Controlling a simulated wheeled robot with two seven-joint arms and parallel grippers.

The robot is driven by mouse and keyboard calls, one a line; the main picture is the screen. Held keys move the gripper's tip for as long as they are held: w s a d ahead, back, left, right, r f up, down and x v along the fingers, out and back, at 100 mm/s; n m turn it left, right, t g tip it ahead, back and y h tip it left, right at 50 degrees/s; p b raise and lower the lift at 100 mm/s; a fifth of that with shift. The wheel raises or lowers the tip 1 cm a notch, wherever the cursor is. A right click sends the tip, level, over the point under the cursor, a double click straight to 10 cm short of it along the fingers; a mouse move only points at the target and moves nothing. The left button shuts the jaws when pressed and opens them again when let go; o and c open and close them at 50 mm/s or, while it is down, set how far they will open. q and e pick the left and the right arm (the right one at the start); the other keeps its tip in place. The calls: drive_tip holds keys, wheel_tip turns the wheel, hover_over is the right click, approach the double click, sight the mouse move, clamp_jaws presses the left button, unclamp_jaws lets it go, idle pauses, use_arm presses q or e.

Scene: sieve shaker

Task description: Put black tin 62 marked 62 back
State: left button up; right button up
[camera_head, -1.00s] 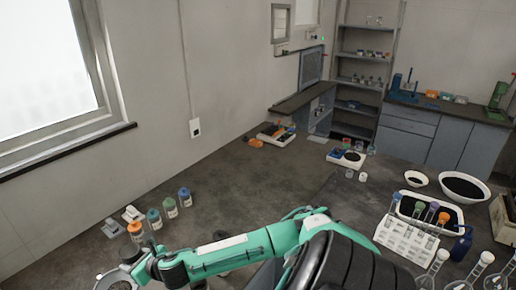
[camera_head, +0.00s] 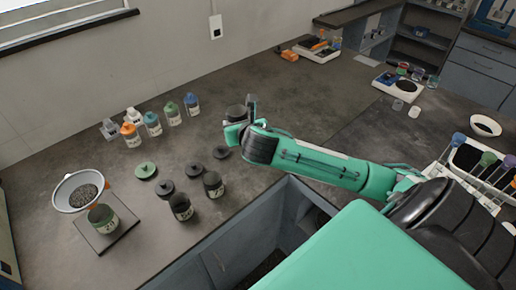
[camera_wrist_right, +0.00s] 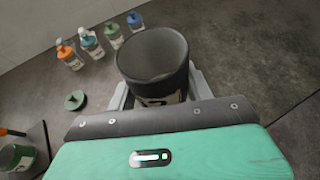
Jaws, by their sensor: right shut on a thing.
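An open-topped black tin (camera_head: 236,112) is held in my right gripper (camera_head: 241,118), right of the row of bottles. In the right wrist view the tin (camera_wrist_right: 153,52) stands between the fingers, its mouth open towards the camera, dark and apparently empty inside. Its pale label (camera_wrist_right: 160,100) is mostly hidden by the gripper; part of a digit like a 2 shows. I cannot tell whether the tin touches the counter. Two other black tins, a front one (camera_head: 181,208) and a rear one (camera_head: 213,186), stand on the counter near the front edge. My left gripper is not in view.
Black lids (camera_head: 220,152) and a green lid (camera_head: 147,170) lie on the counter (camera_head: 290,110). A bowl of grey grains (camera_head: 80,190) and a green-topped tin (camera_head: 102,218) stand at the left. Capped bottles (camera_head: 152,124) line the back. An opening (camera_head: 300,215) lies past the front edge.

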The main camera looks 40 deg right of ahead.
sight(242, 174)
wheel_tip(242, 174, down, 20)
drive_tip(key=shift+r, duration=0.1)
idle(0.4)
drive_tip(key=o, duration=1)
